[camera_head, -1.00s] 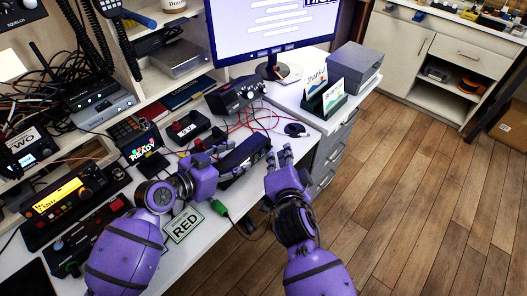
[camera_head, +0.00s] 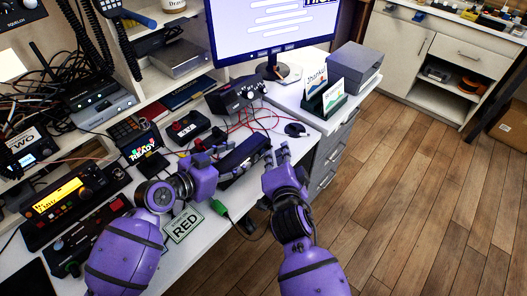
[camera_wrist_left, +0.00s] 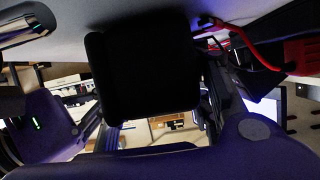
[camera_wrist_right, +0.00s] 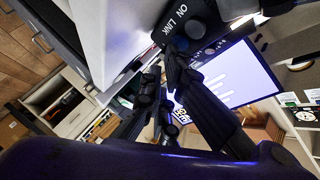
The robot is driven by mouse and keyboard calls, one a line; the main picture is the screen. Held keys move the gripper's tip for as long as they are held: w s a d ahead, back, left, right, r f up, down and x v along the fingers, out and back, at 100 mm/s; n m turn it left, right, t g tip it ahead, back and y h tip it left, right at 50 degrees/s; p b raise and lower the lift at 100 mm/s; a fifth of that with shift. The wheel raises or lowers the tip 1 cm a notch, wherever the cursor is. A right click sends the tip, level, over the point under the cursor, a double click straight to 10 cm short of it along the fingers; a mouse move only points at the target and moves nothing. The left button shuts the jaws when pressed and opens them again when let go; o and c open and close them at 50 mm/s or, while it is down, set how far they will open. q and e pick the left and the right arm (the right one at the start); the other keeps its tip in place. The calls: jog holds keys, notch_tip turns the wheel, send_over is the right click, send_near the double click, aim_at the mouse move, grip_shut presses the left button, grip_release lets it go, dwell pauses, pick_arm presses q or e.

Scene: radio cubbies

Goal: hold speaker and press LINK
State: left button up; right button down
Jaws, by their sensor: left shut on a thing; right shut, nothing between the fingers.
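The speaker (camera_head: 243,155) is a black box at the front edge of the white desk. My left gripper (camera_head: 213,152) is shut on it from its left side. In the left wrist view the speaker (camera_wrist_left: 145,65) is a large dark block across the middle, and the fingers there are mostly hidden. In the right wrist view the speaker's end (camera_wrist_right: 160,30) shows the labels ON and LINK beside round controls. My right gripper (camera_head: 273,159) is shut and empty at the speaker's right end. Its fingertips (camera_wrist_right: 168,62) are very close to the controls; I cannot tell whether they touch.
A radio with knobs (camera_head: 235,97), red cables (camera_head: 262,118) and a mouse (camera_head: 295,129) lie behind the speaker. Open floor (camera_head: 400,190) lies to the right.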

jog(key=shift+w+a, duration=0.25)
jog(key=shift+a, duration=0.05)
dwell(0.6)
jog(key=shift+s+d, duration=0.55)
jog(key=shift+d, duration=0.05)
jog(key=s+d, duration=0.1)
jog(key=d, duration=0.1)
jog(key=s+d, duration=0.1)
jog(key=s, duration=0.1)
jog(key=shift+s+d, duration=0.2)
jog(key=shift+d, duration=0.15)
dwell(0.7)
pick_arm(q)
jog(key=o, duration=1.6)
jog(key=shift+o, duration=0.2)
